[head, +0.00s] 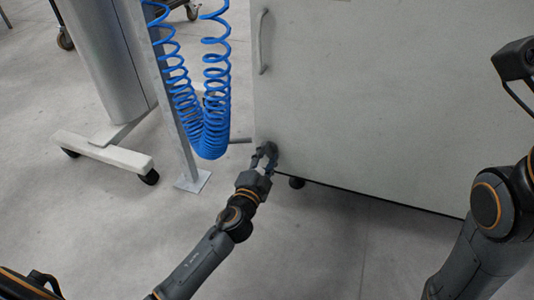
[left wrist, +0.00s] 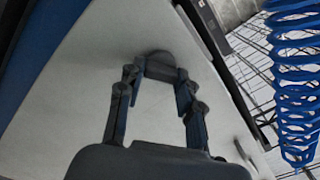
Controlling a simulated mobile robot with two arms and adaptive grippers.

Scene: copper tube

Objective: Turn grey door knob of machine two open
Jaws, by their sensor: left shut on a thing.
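The machine is a large pale grey cabinet (head: 390,90) filling the upper right of the head view. The grey door knob (left wrist: 160,66) is a dark, rounded grip on the pale panel in the left wrist view. In the head view it sits low at the panel's left edge, mostly hidden by my gripper. My left gripper (head: 265,160) reaches it from below. In the left wrist view my left gripper (left wrist: 158,92) has one finger on each side of the knob and is shut on it. My right arm shows at the right, but its gripper is out of view.
A vertical bar handle (head: 263,42) is higher on the panel. A coiled blue hose (head: 211,120) hangs beside a metal post (head: 170,100) left of the machine. A wheeled stand (head: 105,152) is farther left. The concrete floor in front is clear.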

